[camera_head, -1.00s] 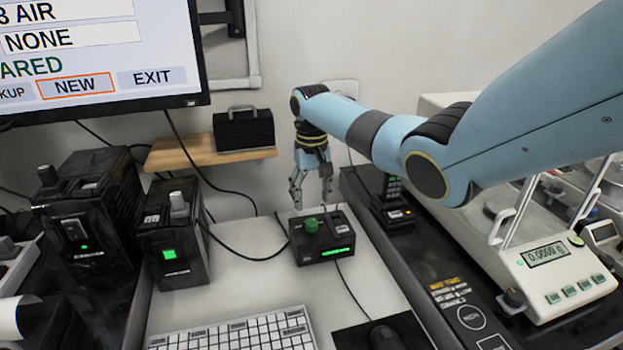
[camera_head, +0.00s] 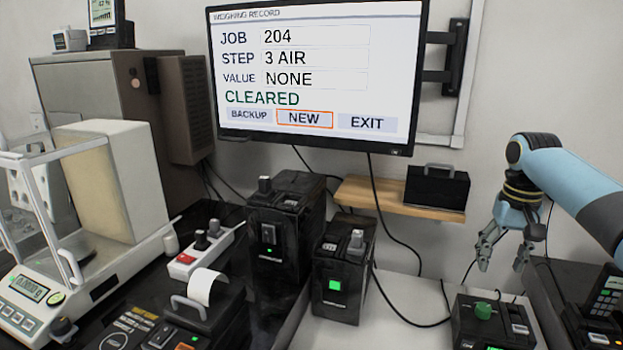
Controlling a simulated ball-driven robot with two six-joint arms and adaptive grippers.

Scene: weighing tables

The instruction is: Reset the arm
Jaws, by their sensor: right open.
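My right gripper (camera_head: 507,258) hangs at the right side of the head view, fingers pointing down and apart, with nothing between them. It is above and behind a small black box with a green knob (camera_head: 483,311) and does not touch it. My right arm (camera_head: 575,185) is light blue and comes in from the right edge. My left gripper does not show.
A monitor (camera_head: 318,75) reads "CLEARED" with NEW outlined. A wooden shelf (camera_head: 385,197) holds a black case (camera_head: 437,188). Two black units (camera_head: 342,275) with green lights stand mid-table. A balance (camera_head: 30,300) and a printer (camera_head: 205,315) are left. White table shows between units and knob box.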

